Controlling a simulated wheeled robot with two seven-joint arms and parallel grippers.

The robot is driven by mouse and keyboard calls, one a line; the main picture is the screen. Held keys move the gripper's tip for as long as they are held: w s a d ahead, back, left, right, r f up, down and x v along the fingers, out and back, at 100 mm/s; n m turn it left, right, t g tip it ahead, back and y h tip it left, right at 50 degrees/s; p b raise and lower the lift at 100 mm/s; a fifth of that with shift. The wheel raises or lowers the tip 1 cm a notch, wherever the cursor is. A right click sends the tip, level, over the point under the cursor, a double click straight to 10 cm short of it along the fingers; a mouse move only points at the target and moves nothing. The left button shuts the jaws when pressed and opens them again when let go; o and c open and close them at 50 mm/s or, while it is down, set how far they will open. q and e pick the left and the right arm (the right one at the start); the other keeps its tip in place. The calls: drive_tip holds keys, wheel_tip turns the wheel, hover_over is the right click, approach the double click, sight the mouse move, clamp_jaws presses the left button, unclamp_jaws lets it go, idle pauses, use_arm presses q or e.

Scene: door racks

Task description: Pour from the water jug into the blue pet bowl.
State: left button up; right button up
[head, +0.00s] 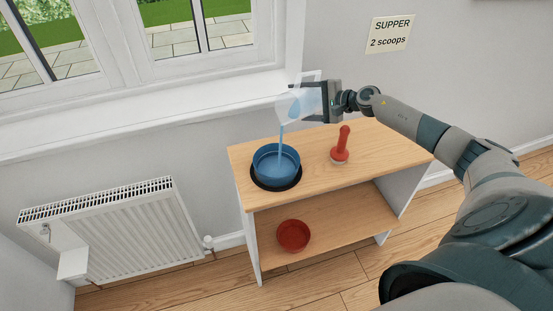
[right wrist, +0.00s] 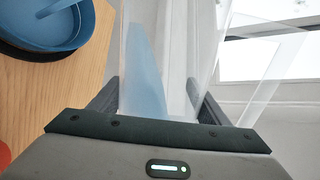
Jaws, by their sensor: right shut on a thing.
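The water jug (head: 297,104) is clear and tilted to the left above the shelf unit. My right gripper (head: 318,100) is shut on it. A blue stream (head: 281,139) falls from the jug into the blue pet bowl (head: 276,174), which stands on a dark round mat on the wooden top. Blue water shows inside the bowl. In the right wrist view the jug (right wrist: 146,70) stands between the fingers with blue water inside, and part of the blue bowl (right wrist: 75,40) shows at the upper left. My left gripper is not in view.
A red-handled brush-like tool (head: 341,146) stands right of the bowl on the wooden top (head: 375,160). A red bowl (head: 293,235) sits on the lower shelf. The window sill (head: 150,120) runs behind, a radiator (head: 115,230) stands left, and a "SUPPER 2 scoops" note (head: 390,33) hangs on the wall.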

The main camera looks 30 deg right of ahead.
drive_tip(key=shift+r+p, duration=0.1)
drive_tip(key=shift+p, duration=0.3)
idle(0.7)
drive_tip(key=shift+s+a+f+n+h, duration=0.3)
drive_tip(key=shift+a+f+n, duration=0.15)
drive_tip(key=shift+a+n, duration=0.15)
idle(3.0)
drive_tip(key=shift+w, duration=0.1)
drive_tip(key=shift+w+d, duration=0.1)
drive_tip(key=shift+d, duration=0.15)
drive_tip(key=shift+w+d+r+m, duration=0.15)
drive_tip(key=shift+d+r+m, duration=0.35)
drive_tip(key=shift+d, duration=0.05)
drive_tip(key=m+y+b, duration=0.1)
drive_tip(key=b, duration=0.2)
drive_tip(key=m+y+b, duration=0.1)
drive_tip(key=b, duration=0.2)
drive_tip(key=shift+a+f+b, duration=0.25)
drive_tip(key=shift+a+b, duration=0.1)
drive_tip(key=shift+b, duration=0.05)
drive_tip(key=shift+a+r+m, duration=0.1)
drive_tip(key=shift+m, duration=0.2)
drive_tip(key=shift+r, duration=0.25)
